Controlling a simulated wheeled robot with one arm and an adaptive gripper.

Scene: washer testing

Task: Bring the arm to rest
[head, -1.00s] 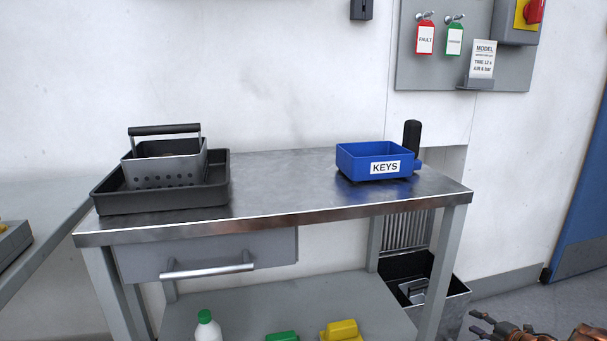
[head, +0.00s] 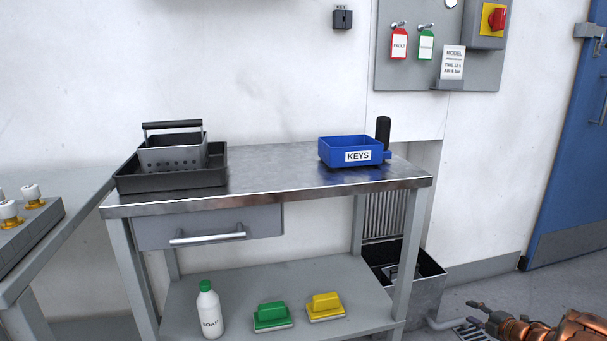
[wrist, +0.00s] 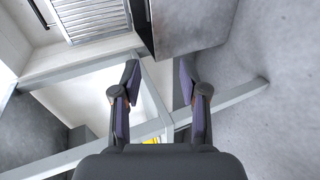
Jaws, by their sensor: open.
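My gripper (head: 478,316) is at the lower right of the head view, low beside the right front leg of the steel table (head: 290,178). Its fingers are apart with nothing between them. In the wrist view my gripper (wrist: 160,85) shows two spread fingers, with table frame bars and grey floor beyond. The copper-coloured arm behind it is mine and is mostly cut off by the picture edge.
A dark bin (head: 425,275) stands just left of my gripper. On the table are a blue KEYS box (head: 335,152) and a black tray (head: 125,184) holding a metal basket (head: 160,158). A soap bottle (head: 209,305) stands on the lower shelf. Free floor lies right, towards a blue door (head: 565,160).

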